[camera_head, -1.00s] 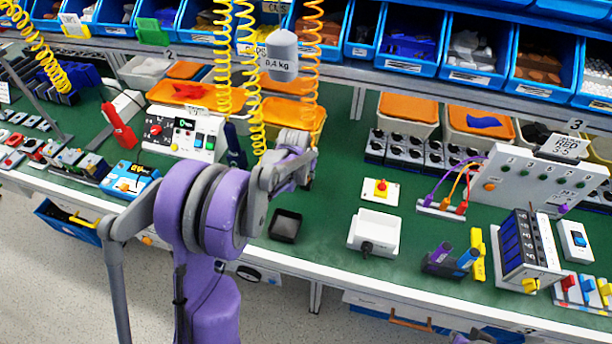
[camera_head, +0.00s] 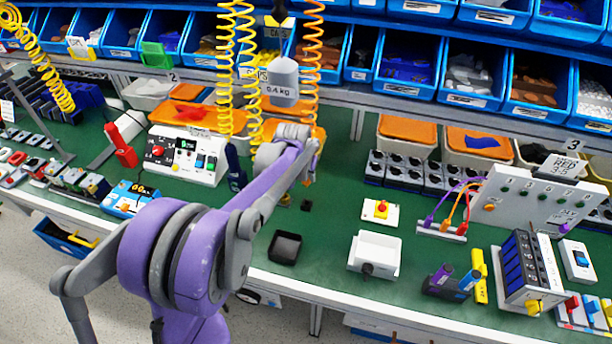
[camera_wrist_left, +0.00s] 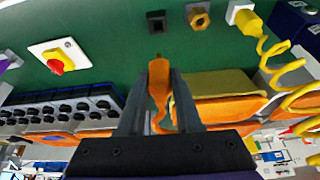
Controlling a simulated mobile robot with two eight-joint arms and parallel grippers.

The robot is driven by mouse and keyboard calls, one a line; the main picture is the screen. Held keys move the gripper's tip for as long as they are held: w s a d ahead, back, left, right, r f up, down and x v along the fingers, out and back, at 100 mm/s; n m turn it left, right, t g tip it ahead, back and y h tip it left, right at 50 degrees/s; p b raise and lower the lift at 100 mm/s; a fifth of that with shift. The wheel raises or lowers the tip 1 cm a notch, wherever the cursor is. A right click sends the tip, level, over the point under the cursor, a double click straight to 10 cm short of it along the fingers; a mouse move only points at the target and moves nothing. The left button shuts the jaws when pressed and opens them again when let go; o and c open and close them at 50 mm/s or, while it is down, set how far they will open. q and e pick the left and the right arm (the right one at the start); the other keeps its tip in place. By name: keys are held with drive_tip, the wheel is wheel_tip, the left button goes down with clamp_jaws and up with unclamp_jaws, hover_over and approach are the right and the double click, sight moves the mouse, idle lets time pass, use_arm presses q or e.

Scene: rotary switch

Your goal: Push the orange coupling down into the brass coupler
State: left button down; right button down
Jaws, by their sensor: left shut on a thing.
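My left gripper (camera_wrist_left: 159,100) is shut on the orange coupling (camera_wrist_left: 158,78), which sits between the fingers in the left wrist view. The brass coupler (camera_wrist_left: 198,17) is a hex-shaped piece on the green bench, beyond and to the right of the coupling's tip in that view. The two look apart. In the head view the brass coupler (camera_head: 285,200) is small, to the lower left of my left gripper (camera_head: 311,178). The held coupling is too small to make out there. My right gripper is not in view.
A black square block (camera_wrist_left: 157,20) stands beside the coupler. A white block with a yellow coiled hose (camera_wrist_left: 243,14) stands on its other side. Coiled hoses and a grey weight (camera_head: 282,82) hang near my arm. A black tray (camera_head: 285,248) is in front.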

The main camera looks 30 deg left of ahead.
use_arm(q)
drive_tip(key=shift+r, duration=0.25)
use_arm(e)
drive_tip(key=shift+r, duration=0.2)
